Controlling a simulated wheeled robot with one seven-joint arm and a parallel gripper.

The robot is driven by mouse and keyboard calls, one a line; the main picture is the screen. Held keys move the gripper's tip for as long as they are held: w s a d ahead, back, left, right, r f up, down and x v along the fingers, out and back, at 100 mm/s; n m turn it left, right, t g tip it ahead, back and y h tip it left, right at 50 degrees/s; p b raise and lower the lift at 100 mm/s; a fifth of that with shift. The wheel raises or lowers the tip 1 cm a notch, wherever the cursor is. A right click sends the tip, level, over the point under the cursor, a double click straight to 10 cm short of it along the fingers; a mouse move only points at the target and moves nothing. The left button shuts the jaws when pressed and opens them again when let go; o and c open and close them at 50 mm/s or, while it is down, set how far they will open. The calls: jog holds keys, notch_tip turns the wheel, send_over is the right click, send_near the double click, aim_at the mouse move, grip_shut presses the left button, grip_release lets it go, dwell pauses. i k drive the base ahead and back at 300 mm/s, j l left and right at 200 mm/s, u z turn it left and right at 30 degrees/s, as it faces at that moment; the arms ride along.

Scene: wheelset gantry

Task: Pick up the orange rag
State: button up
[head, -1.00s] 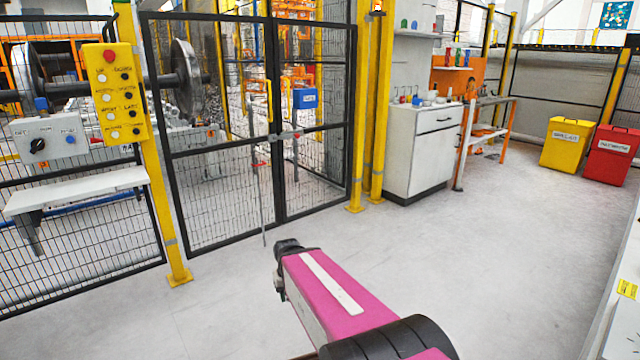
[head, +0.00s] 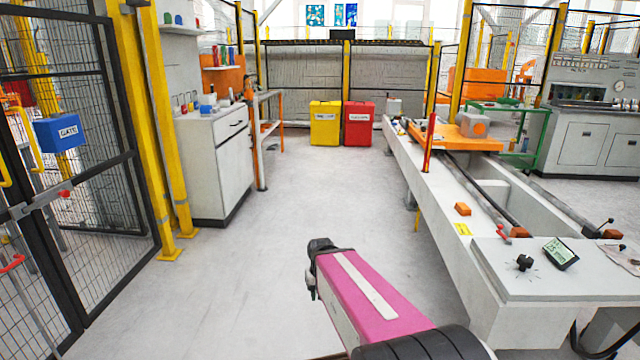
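I cannot make out an orange rag for certain. A small orange block-like item (head: 462,209) lies on the near left edge of the long grey bench (head: 487,240), at the right. It is too small to tell whether it is cloth. My pink arm reaches up from the bottom middle, over the floor and left of the bench. My gripper (head: 312,285) seems to be at its dark far end, mostly hidden behind the arm, and its fingers cannot be made out. It is well apart from the bench.
A white cabinet (head: 232,165) with small items on top stands at the left, beside a black mesh gate (head: 70,200). A yellow bin (head: 325,128) and a red bin (head: 359,130) stand at the back. The floor between cabinet and bench is clear.

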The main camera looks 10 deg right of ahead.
aim_at(463, 209)
jog(key=i+l+z, duration=0.1)
jog(key=i+z, duration=0.55)
jog(key=z, duration=0.15)
jog(key=i+j+z, duration=0.15)
jog(key=i+z, duration=0.25)
jog(key=i+j+z, duration=0.2)
jog(key=z, duration=0.2)
jog(key=i+j+z, duration=0.65)
jog(key=j, duration=0.2)
jog(key=i+j+z, duration=0.1)
jog(key=j+z, duration=0.15)
jog(key=j, duration=0.15)
jog(key=i+j+z, duration=0.1)
jog(key=j+z, duration=0.15)
jog(key=j, duration=0.25)
jog(key=j+z, duration=0.25)
jog(key=j, duration=0.25)
jog(key=i, duration=0.05)
